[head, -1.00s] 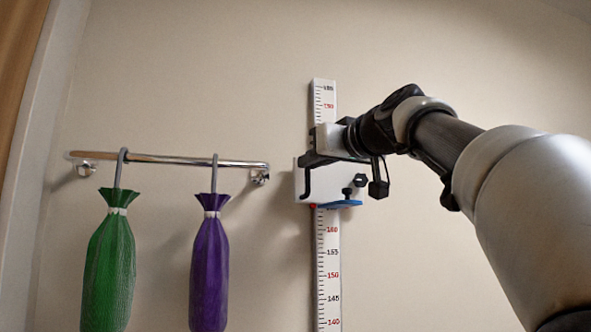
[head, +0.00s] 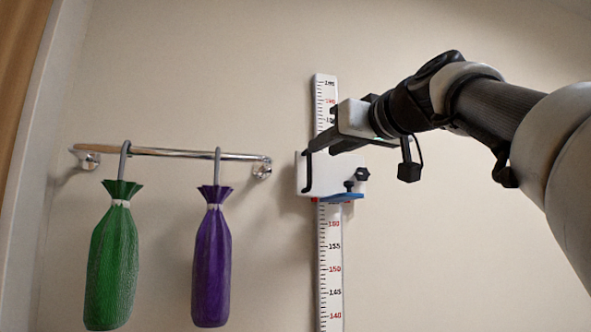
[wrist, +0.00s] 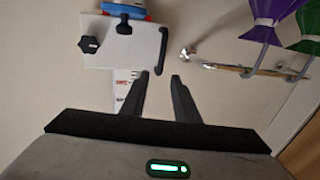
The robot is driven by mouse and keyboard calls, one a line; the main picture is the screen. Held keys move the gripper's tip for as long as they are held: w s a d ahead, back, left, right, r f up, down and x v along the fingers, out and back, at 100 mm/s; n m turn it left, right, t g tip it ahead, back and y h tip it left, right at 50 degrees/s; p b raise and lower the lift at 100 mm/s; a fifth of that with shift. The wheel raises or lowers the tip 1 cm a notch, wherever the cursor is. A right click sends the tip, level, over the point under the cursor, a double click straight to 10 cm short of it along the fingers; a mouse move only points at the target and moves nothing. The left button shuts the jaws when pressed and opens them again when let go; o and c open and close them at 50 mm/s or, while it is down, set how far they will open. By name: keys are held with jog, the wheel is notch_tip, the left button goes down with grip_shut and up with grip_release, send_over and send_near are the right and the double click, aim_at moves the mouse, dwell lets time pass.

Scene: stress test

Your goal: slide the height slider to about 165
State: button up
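The height slider (head: 335,180) is a white plate on the ruler, with a black handle (head: 306,178) on its left side, black knobs and a blue headpiece (head: 341,197) at its bottom. A red mark (head: 314,200) at its lower edge sits about one label step above 160, near 165. The ruler (head: 330,262) is upright on the wall. My gripper (head: 318,146) is in front of the slider's upper part. In the wrist view my gripper (wrist: 160,75) is open, its fingertips spread near the end of the handle (wrist: 162,50); they look empty, and contact cannot be told.
A chrome towel rail (head: 180,153) is on the wall to the left. A green bag (head: 113,255) and a purple bag (head: 211,262) hang from it on hooks. The wall between the purple bag and the ruler is free.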

jog(key=b+v, duration=0.1)
jog(key=v, duration=1)
jog(key=shift+s, duration=0.3)
jog(key=shift+d, duration=0.1)
notch_tip(320, 180, down, 21)
jog(key=a+m+g+h+p, duration=0.2)
jog(key=m+g+h+p, duration=0.1)
jog(key=m+g+p, duration=0.15)
jog(key=s+f+g+h+p, duration=0.1)
jog(key=s+f, duration=0.3)
jog(key=f, duration=0.5)
jog(key=s+f+g+h+p, duration=0.1)
jog(key=s+f+g, duration=0.2)
jog(key=f, duration=0.6)
jog(key=s+d+f+g+h+p, duration=0.1)
jog(key=s+f+g+h, duration=0.1)
jog(key=s+f, duration=0.4)
notch_tip(320, 180, down, 4)
jog(key=shift+s+r+p, duration=0.15)
jog(key=shift+s+p, duration=0.05)
jog(key=shift+p, duration=0.15)
jog(key=shift+g, duration=0.25)
